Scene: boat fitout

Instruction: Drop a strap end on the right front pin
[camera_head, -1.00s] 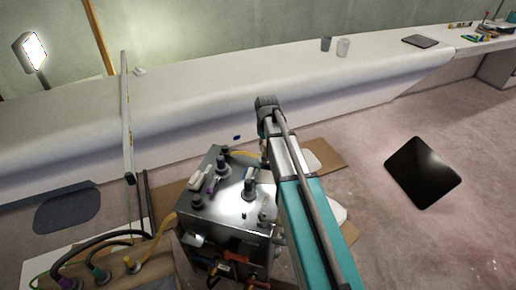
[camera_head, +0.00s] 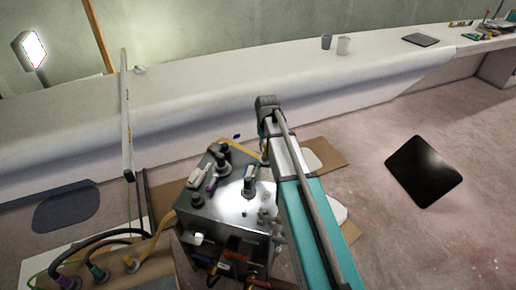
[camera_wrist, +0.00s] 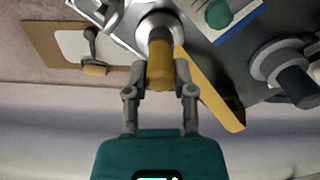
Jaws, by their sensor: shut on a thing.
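In the wrist view my gripper (camera_wrist: 160,82) is shut on the ochre strap end (camera_wrist: 160,68). The strap end lines up with a round grey metal pin or fitting (camera_wrist: 158,28) just beyond it; I cannot tell whether they touch. A flat ochre strap length (camera_wrist: 212,95) runs off to the right of the jaws. In the head view the steel box (camera_head: 232,212) has several dark pins and fittings on its top, including a dark upright one (camera_head: 249,181). My arm hides the gripper there. I cannot tell which pin is the right front one.
Another grey fitting (camera_wrist: 285,68) stands right of the jaws. Thick cables with coloured ends (camera_head: 98,272) lie at lower left. Cardboard (camera_head: 325,155) lies behind my arm. A white ledge (camera_head: 300,70) runs along the back. A black panel (camera_head: 424,172) lies on open floor at right.

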